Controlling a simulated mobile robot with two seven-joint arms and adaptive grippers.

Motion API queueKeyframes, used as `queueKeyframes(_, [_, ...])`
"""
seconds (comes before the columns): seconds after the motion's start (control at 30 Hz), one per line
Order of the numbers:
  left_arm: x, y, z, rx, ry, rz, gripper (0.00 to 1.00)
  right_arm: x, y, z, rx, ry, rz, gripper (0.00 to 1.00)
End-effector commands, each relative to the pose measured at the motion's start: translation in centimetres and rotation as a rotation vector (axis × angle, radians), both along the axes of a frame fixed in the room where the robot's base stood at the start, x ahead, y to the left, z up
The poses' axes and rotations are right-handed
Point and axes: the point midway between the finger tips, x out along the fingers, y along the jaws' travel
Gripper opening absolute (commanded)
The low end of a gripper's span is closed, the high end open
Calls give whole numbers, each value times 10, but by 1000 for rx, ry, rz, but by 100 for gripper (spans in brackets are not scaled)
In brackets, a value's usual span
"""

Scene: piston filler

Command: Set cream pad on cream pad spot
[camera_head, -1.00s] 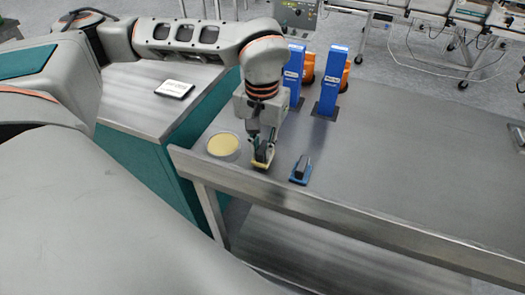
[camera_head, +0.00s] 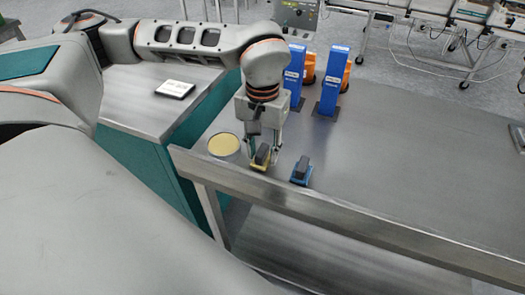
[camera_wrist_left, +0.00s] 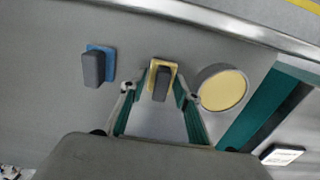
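The cream pad (camera_head: 262,156) is a small dark-handled block with a yellow base, resting on the steel table near its front edge. It also shows in the left wrist view (camera_wrist_left: 162,82). My left gripper (camera_head: 265,152) is open, its fingers apart on either side of the pad; in the left wrist view the fingertips (camera_wrist_left: 160,94) stand clear of the dark handle. Any spot marking under the pad cannot be told apart from its yellow base. A round cream disc (camera_head: 223,144) lies just left of the pad in the head view. My right gripper is not in view.
A similar blue-based block (camera_head: 301,172) lies right of the cream pad. Two blue upright stands (camera_head: 331,82) with orange parts are farther back. A white-labelled plate (camera_head: 175,88) lies on the left counter.

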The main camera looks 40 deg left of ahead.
Motion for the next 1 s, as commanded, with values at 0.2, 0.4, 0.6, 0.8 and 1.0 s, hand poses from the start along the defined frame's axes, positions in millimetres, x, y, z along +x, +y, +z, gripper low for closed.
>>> queueKeyframes(0.2, [2, 0, 42, 0, -8, 0, 31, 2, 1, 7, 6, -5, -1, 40])
queueKeyframes(0.4, [1, 0, 83, 0, -7, 0, 31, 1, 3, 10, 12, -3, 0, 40])
queueKeyframes(0.6, [0, 0, 109, 1, -3, 1, 31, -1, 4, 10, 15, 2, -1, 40])
queueKeyframes(0.8, [0, 0, 116, 0, 0, 0, 31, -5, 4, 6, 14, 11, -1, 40])
queueKeyframes(1.0, [0, 0, 116, 0, 0, 0, 31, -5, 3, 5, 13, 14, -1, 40])
